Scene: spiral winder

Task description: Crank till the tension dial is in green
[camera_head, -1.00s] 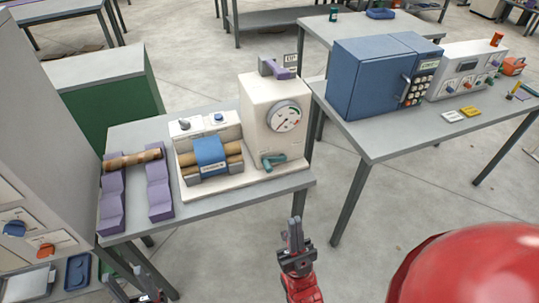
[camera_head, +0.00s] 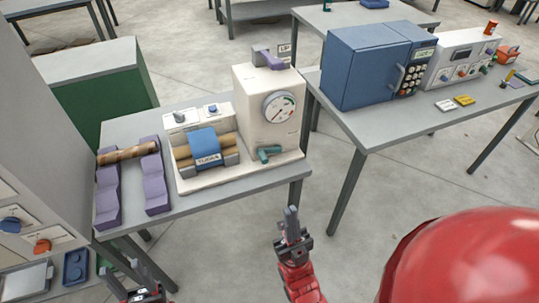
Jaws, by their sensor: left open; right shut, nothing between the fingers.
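The winder (camera_head: 252,118) is a cream box on the table, with a round tension dial (camera_head: 280,107) on its front. The dial's needle appears to point to the lower left, and a small green patch shows near its upper right. A blue-wrapped roll (camera_head: 204,146) lies beside the box. My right gripper (camera_head: 292,222) is shut and empty, in front of the table and below the crank, apart from it. My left gripper (camera_head: 150,277) is open at the bottom left, partly cut off by the frame edge.
Purple cradles (camera_head: 155,183) hold a brown roll (camera_head: 128,154) at the table's left. A grey cabinet (camera_head: 40,130) stands left. A second table with a blue box (camera_head: 365,70) stands right. Floor between the tables is clear.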

